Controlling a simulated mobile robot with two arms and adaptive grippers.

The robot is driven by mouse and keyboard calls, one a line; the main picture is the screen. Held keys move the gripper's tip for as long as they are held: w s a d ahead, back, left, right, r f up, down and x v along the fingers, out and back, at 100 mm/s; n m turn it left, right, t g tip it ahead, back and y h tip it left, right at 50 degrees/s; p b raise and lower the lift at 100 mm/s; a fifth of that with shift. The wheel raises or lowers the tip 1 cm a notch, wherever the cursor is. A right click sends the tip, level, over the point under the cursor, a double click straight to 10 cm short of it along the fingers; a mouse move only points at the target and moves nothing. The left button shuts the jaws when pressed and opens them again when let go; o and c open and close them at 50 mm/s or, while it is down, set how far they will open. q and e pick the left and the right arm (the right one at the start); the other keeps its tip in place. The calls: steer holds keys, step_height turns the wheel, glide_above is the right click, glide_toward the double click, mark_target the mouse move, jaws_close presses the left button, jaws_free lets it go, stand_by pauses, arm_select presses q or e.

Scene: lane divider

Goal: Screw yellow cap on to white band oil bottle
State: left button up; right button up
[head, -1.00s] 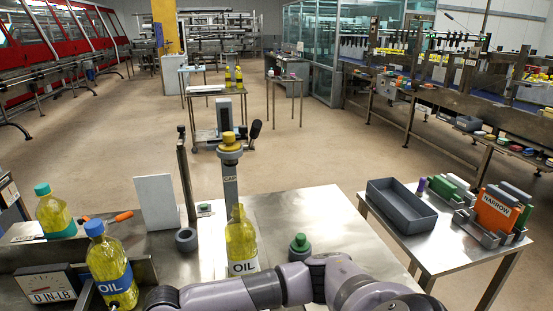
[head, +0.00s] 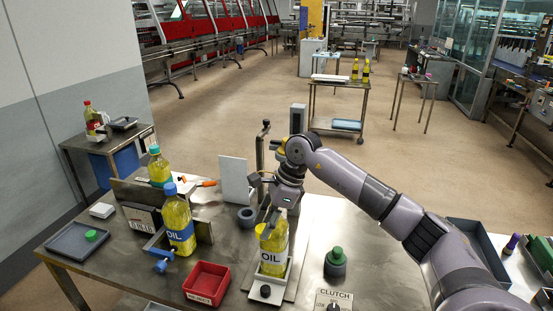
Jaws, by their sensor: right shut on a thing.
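The white band oil bottle (head: 273,251) stands upright in a pale fixture on the steel table in the head view, filled with yellow oil. My right gripper (head: 271,213) points down over it from above and is shut at the bottle's neck. The fingers hide the neck and mouth. My left gripper is not in view.
A blue-capped oil bottle (head: 178,224) and a teal-capped one (head: 158,166) stand to the left. A red bin (head: 207,284) is front left, a grey ring (head: 247,217) behind the bottle. A green-topped dark object (head: 335,263) and clutch panel (head: 333,301) are right.

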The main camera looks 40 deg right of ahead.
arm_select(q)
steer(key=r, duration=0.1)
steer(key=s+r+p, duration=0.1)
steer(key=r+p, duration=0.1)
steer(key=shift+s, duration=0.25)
arm_select(e)
steer(key=w+d+r+m+t+h, duration=0.1)
steer(key=w+d+r+m, duration=0.1)
steer(key=d+r+m, duration=0.1)
steer(key=w+d+r+m+t+h, duration=0.1)
steer(key=w+d+r+m, duration=0.1)
steer(key=r, duration=0.6)
steer(key=d+m, duration=0.1)
steer(key=m, duration=0.1)
steer(key=shift+m, duration=0.4)
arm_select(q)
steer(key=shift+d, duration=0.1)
arm_select(e)
steer(key=shift+w, duration=0.1)
steer(key=shift+f+b, duration=1.35)
steer(key=shift+f, duration=0.65)
steer(key=shift+f+b, duration=0.55)
steer(key=shift+f, duration=0.3)
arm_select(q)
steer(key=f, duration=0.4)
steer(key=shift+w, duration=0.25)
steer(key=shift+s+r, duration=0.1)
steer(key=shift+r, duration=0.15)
